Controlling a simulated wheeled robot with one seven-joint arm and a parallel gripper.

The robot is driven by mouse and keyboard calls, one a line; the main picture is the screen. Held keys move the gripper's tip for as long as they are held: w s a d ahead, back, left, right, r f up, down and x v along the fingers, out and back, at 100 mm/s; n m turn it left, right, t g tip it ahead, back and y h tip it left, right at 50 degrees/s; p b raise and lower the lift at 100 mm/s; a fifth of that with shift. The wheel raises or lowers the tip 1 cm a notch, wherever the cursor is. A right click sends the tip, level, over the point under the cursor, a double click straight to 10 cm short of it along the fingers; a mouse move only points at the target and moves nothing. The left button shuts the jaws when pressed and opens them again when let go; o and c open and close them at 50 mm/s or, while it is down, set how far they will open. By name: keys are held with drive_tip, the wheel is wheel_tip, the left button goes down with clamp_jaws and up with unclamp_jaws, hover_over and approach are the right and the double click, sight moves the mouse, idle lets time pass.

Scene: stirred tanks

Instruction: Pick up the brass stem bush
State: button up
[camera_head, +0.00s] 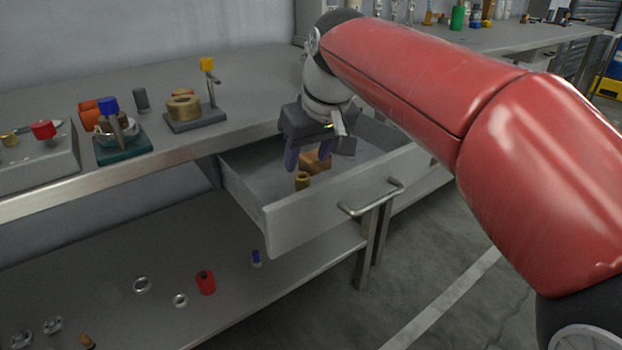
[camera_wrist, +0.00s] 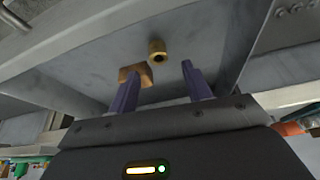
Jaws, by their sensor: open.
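The brass stem bush (camera_head: 302,180) is a small gold-coloured cylinder with a hole through it. It stands in the open drawer, close to the inside of the drawer's front. In the wrist view the bush (camera_wrist: 157,49) lies beyond the fingertips, between their lines, with its dark bore showing. My gripper (camera_head: 308,158) reaches down into the drawer with its purple fingers apart. In the wrist view the gripper (camera_wrist: 160,70) is open, with nothing held between the fingers.
An orange-brown block (camera_head: 318,160) lies in the drawer beside the bush; one finger partly covers it in the wrist view (camera_wrist: 147,74). The drawer (camera_head: 285,222) has raised walls and a front handle (camera_head: 372,200). Its left floor is clear. The bench top (camera_head: 245,100) is behind.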

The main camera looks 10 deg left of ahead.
sight(304, 174)
drive_tip(key=x, duration=0.6)
drive_tip(key=shift+w+f, duration=0.1)
drive_tip(key=shift+w, duration=0.05)
drive_tip(key=c, duration=1.1)
